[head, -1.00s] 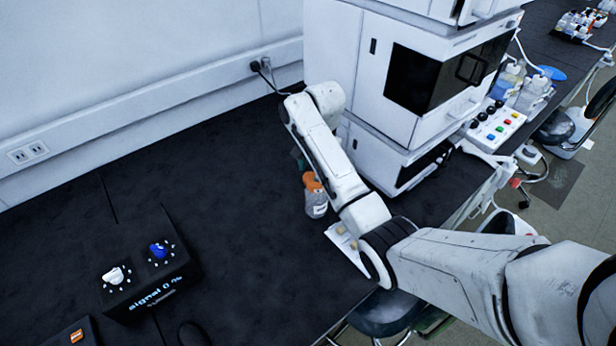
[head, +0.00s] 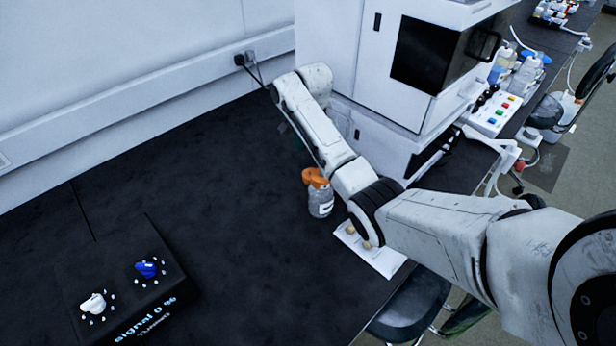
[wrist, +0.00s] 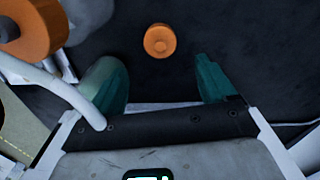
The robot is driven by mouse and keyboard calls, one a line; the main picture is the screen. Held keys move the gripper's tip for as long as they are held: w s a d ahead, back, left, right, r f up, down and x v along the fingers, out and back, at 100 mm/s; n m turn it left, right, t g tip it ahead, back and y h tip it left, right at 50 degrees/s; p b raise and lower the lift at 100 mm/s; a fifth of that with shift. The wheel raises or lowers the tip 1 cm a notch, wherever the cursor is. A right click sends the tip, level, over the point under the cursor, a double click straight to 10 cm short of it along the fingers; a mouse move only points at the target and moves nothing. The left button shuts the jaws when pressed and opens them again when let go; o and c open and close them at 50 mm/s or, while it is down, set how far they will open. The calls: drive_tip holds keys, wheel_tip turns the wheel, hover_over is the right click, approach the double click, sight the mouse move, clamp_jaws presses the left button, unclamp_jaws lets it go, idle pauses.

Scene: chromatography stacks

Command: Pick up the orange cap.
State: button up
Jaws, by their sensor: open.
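A small round orange cap (wrist: 160,41) lies on the dark bench in the wrist view, beyond my fingertips and roughly centred between them. It touches neither finger. My gripper (wrist: 158,78) is open and empty, with its two teal fingers spread apart. In the head view my gripper is mostly hidden behind my own arm, and I cannot make out the loose cap there. A clear bottle (head: 320,203) with an orange top (head: 314,178) stands on the bench beside my arm. A larger orange top (wrist: 32,28) also shows at the upper left of the wrist view.
A white instrument stack (head: 350,70) stands right behind my arm. A white sheet or tray (head: 385,258) lies near the bench's front edge. A black box with a white and a blue knob (head: 146,269) sits at lower left. The bench's middle is clear.

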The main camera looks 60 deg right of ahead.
sight(311, 170)
wheel_tip(311, 170, down, 8)
drive_tip(key=shift+a+f, duration=0.1)
drive_tip(key=shift+f, duration=0.15)
idle(0.4)
drive_tip(key=c, duration=1.1)
